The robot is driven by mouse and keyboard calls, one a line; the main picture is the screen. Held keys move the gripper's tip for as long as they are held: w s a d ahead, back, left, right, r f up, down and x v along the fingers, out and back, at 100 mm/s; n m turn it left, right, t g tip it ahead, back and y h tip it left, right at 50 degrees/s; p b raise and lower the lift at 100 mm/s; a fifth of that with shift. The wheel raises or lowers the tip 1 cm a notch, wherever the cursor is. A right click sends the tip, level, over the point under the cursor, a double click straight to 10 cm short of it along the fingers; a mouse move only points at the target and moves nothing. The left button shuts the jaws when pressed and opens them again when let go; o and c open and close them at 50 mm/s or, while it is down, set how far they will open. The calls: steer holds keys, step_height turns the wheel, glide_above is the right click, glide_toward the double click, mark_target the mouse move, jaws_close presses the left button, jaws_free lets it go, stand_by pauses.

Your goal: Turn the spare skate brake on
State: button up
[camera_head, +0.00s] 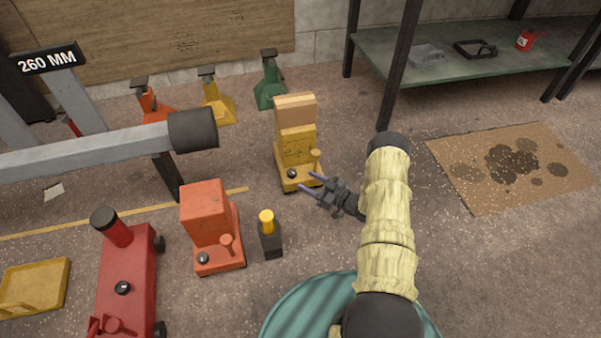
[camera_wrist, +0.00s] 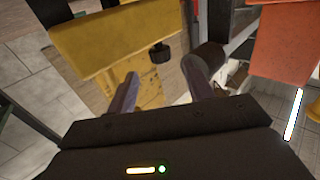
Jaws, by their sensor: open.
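A yellow wheeled unit (camera_head: 295,150) stands on the floor with a tan block on top. It has a black knob (camera_head: 292,173) and a small yellow pedal-like lever (camera_head: 315,156) at its base. An orange unit (camera_head: 207,222) of the same kind, with its own lever (camera_head: 226,243), stands nearer. I cannot tell which is the spare skate. My gripper (camera_head: 308,181) is open and empty, its fingertips close by the yellow unit's lever. In the wrist view, the fingers (camera_wrist: 163,75) point at the yellow body (camera_wrist: 120,38); contact cannot be told.
A black post with a yellow cap (camera_head: 267,222) stands beside the orange unit. A red jack (camera_head: 128,270) and a grey beam (camera_head: 90,147) are at left. Axle stands (camera_head: 216,98) line the back. A green bench (camera_head: 455,62) is at back right. Stained cardboard (camera_head: 480,190) lies right.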

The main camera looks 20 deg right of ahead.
steer(key=p+v, duration=0.4)
steer(key=v, duration=0.7)
steer(key=shift+p, duration=0.3)
steer(key=shift+d, duration=0.1)
